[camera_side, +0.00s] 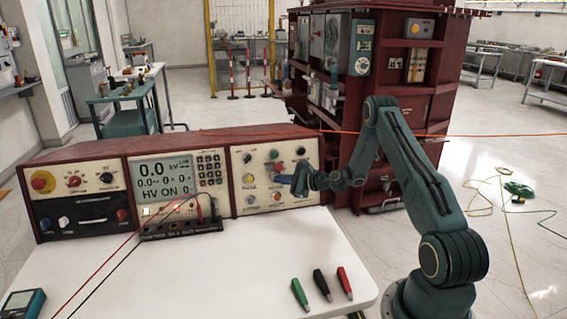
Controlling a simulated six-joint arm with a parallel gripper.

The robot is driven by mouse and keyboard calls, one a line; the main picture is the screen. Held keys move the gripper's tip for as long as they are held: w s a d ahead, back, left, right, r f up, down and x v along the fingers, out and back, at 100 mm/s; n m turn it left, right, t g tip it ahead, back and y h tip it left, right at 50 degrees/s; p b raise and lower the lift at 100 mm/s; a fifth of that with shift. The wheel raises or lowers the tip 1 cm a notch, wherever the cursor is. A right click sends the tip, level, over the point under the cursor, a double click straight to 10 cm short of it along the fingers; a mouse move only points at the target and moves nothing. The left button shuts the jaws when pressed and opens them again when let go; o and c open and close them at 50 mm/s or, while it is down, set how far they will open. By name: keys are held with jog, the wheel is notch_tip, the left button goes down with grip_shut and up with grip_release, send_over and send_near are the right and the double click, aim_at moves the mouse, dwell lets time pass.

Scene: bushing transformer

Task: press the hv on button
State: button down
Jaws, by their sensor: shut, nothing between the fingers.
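The control console (180,146) stands at the back of the white table, with three panels. Its middle panel has a display (164,181) reading 0.0 kV and "HV ON 0". Its right panel (240,158) carries knobs and coloured buttons, including a yellow one (248,178); the labels are too small to read, so I cannot tell which is the hv on button. My gripper (281,179) is shut and empty, pointing left in front of the right panel. It hides part of the panel, and I cannot tell whether it touches a button.
Green, black and red connectors (321,284) lie at the table's (230,265) front right. A meter (22,303) lies at the front left. Red and black leads run from a small terminal box (180,222) below the display. A dark red cabinet (395,95) stands behind my arm.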

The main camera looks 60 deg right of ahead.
jog(key=shift+s+a+r, duration=0.3)
jog(key=shift+s+a, duration=0.55)
jog(key=shift+s+a+r, duration=0.3)
jog(key=shift+s+a, duration=0.55)
jog(key=s+a+r+n+g+y, duration=0.2)
jog(key=a+r+n+g, duration=0.1)
jog(key=a+r+n, duration=0.7)
jog(key=s+a+r+n+g+y, duration=0.15)
jog(key=a+r+n+g, duration=0.25)
jog(key=a+r+n, duration=0.6)
jog(key=s+a+r+n+g+h, duration=0.1)
jog(key=s+a+n, duration=0.1)
jog(key=s, duration=0.7)
jog(key=s+a+r+n+g+h, duration=0.1)
jog(key=s+a+n, duration=0.2)
jog(key=s, duration=0.6)
jog(key=s+a+r+n+h, duration=0.2)
jog(key=s+a, duration=0.1)
jog(key=s, duration=0.5)
jog(key=shift+s+a+n+g, duration=0.3)
jog(key=shift+s+n+g, duration=0.1)
